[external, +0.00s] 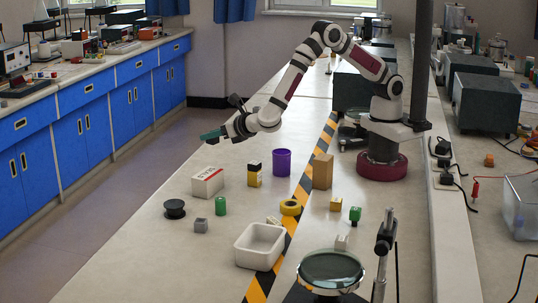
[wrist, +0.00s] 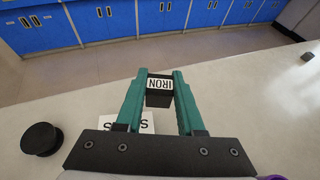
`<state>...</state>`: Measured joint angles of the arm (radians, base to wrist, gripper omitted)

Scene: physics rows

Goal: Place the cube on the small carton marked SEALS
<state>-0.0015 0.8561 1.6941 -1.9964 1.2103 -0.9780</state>
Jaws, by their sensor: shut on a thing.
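In the wrist view, the teal fingers of my gripper (wrist: 160,82) are shut on a dark cube (wrist: 159,99) with a white label reading IRON. The cube is not clearly visible in the external view. The carton also shows in the wrist view (wrist: 147,118), below and partly hidden by the gripper; only an S at each end of its lettering can be read. The cube is apart from the carton.
A black spool (external: 174,209), a grey cube (external: 201,225) and a green cylinder (external: 220,206) stand in front of the carton. A yellow-and-black block (external: 254,175) and a purple cup (external: 281,162) stand to its right. A white tray (external: 243,259) is nearer the front.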

